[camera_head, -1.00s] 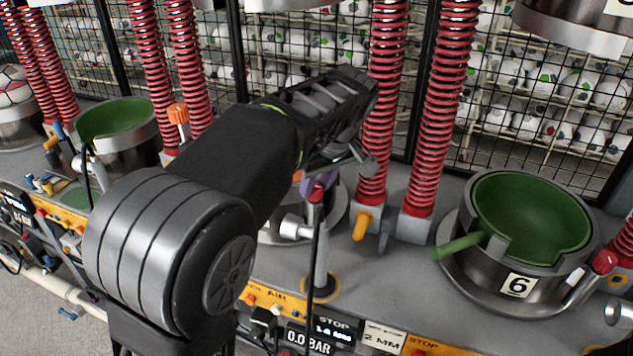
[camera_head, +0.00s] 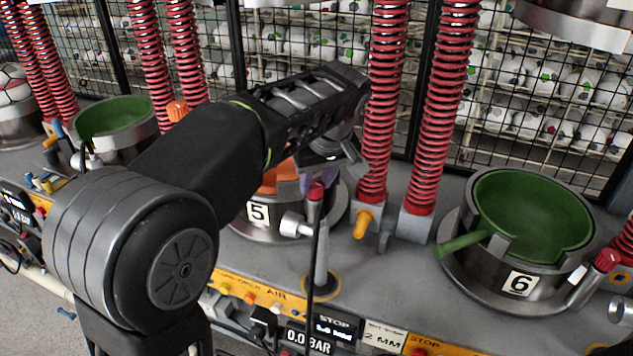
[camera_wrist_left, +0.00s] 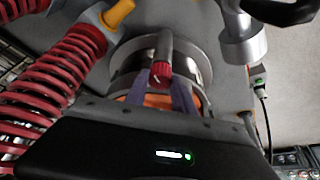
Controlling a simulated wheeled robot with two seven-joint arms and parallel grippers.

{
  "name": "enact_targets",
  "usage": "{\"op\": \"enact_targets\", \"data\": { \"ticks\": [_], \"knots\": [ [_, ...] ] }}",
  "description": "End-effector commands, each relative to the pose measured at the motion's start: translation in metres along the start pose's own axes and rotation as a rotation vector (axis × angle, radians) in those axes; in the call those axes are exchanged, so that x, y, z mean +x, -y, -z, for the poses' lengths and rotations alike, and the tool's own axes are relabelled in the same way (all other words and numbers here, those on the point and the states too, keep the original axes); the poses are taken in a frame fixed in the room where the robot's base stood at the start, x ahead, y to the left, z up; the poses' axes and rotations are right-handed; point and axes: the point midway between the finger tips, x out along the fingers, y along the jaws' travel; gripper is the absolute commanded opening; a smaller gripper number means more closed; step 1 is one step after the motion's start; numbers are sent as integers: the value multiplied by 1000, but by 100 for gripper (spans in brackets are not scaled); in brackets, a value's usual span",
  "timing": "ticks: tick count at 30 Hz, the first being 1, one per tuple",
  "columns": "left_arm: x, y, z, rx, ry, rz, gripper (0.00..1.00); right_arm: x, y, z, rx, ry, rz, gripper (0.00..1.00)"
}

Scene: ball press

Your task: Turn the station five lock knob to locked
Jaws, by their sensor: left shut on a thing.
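The station five lock knob (camera_head: 314,194) is a small red cap with a pale mark on top, in front of the number 5 press. It also shows in the wrist view (camera_wrist_left: 160,74). The station five press cup (camera_head: 265,224) is a metal ring with orange inside, bearing a "5" plate. My arm hides part of it. My right gripper is out of view.
Station six (camera_head: 521,285), with a green cup and its own red knob (camera_head: 606,260), stands to the right. Red springs (camera_head: 381,110) rise behind station five. A silver post (camera_head: 321,265) stands in front. Another green cup (camera_head: 116,117) is at the left.

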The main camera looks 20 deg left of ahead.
Motion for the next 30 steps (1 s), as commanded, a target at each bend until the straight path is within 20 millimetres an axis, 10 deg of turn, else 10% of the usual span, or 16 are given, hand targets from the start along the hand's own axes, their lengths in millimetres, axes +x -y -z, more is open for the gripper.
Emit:
{"op": "enact_targets", "data": {
  "ticks": [30],
  "knots": [
    [0,3,1,353,-1,-146,0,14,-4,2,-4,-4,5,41]
  ]
}}
